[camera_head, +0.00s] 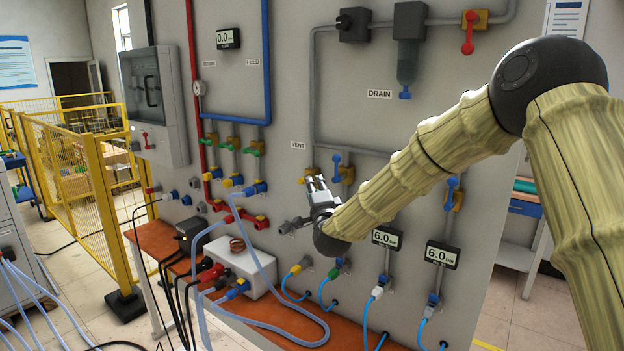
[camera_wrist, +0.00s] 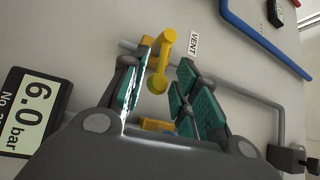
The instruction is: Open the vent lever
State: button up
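The vent lever (camera_wrist: 163,62) is yellow with a rounded end, on a grey pipe beside the VENT label (camera_wrist: 194,43) in the wrist view. My gripper (camera_wrist: 165,88) is open, with one teal-padded finger on each side of the lever's rounded end. The left finger looks close to the lever; I cannot tell whether it touches. In the head view my gripper (camera_head: 314,183) is at the panel just below the VENT label (camera_head: 298,145) and hides most of the lever. A small part of the yellow fitting (camera_head: 311,171) shows above the fingers.
A blue-handled valve (camera_head: 336,166) stands just right of my gripper. Red and yellow valves (camera_head: 252,219) are lower left. A white box (camera_head: 240,266) with hoses stands on the orange-brown shelf (camera_head: 158,236) below. Grey pipe (camera_head: 312,90) runs above. Pressure displays (camera_head: 386,238) are lower right.

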jog(key=shift+p+x, duration=0.45)
jog(key=shift+x, duration=1.05)
jog(key=shift+a, duration=0.1)
grip_shut()
